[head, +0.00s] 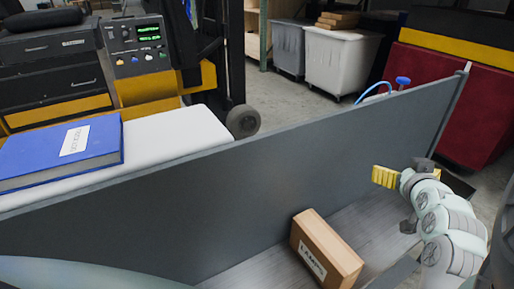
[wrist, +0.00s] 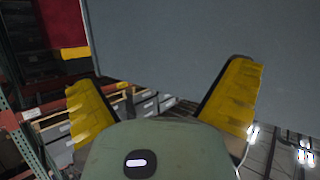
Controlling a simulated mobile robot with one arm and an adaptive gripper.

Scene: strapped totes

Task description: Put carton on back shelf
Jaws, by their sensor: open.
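A brown carton (head: 325,249) with a white printed label lies on a grey surface at the bottom of the head view, in front of a tall grey panel (head: 230,195). My gripper (head: 385,177), with yellow fingers, is up and to the right of the carton, apart from it and close to the panel. In the wrist view the two yellow fingers of my gripper (wrist: 165,100) are spread wide with nothing between them. The grey panel (wrist: 200,45) fills much of that view. The carton does not show there. I cannot tell which surface is the back shelf.
A console with dials and green displays (head: 140,45) stands beyond. Pale bins (head: 340,62) and a red block with a yellow stripe (head: 450,105) stand at the back. Open floor lies between.

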